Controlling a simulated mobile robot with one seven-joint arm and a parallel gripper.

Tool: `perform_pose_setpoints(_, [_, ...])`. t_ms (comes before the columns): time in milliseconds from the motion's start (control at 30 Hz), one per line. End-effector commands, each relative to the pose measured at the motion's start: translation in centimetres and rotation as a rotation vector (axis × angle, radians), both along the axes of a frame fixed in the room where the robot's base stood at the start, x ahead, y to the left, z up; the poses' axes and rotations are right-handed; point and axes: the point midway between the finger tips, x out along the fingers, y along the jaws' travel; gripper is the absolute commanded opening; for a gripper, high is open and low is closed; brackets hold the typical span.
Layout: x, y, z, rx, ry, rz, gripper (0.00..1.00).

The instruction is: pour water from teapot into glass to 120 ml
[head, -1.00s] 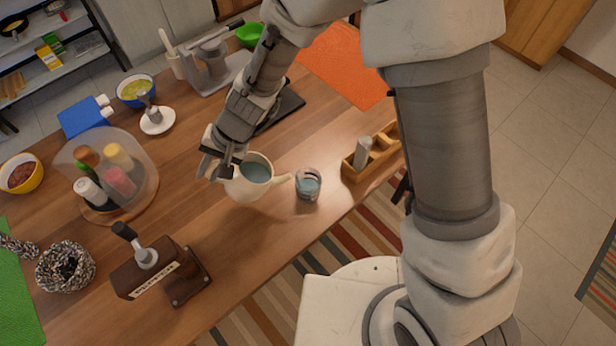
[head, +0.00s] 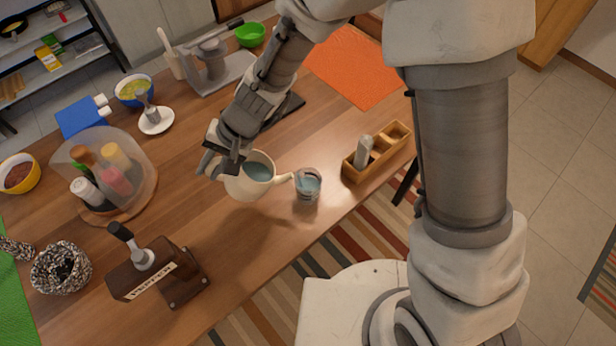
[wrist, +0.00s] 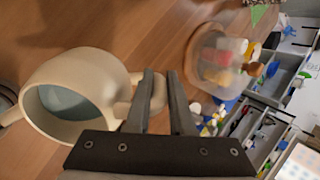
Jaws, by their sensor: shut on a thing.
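The cream teapot (head: 247,186) is held above the wooden table with its spout pointing right, close to the rim of the glass. Bluish water (head: 258,172) shows inside its open top. The glass (head: 307,186) stands on the table near its front edge and holds bluish water; its exact level cannot be read. My gripper (head: 222,166) is shut on the teapot's handle, on the left side of the pot. In the wrist view the teapot (wrist: 95,70) is at the left, with its handle (wrist: 150,95) at the fingers (wrist: 160,100).
A wooden compartment box (head: 378,152) stands right of the glass. A clear dome with bottles (head: 105,170) stands at left, and a dark wooden lever device (head: 158,270) at the front. An orange mat (head: 358,68) lies behind. Bare table surrounds the teapot.

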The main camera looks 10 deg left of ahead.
Motion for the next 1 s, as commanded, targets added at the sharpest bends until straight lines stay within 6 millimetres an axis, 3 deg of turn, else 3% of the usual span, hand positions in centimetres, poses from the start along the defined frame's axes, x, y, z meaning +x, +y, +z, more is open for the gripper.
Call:
perform_pose_setpoints(567, [0.1, -0.3, 0.4, 0.023, 0.005, 0.000, 0.00])
perform_pose_setpoints(667, [-0.3, 0.5, 0.5, -0.015, -0.003, 0.008, 0.00])
perform_pose_setpoints(1000, [-1.1, 3.0, -2.6, -0.198, -0.056, 0.006, 0.00])
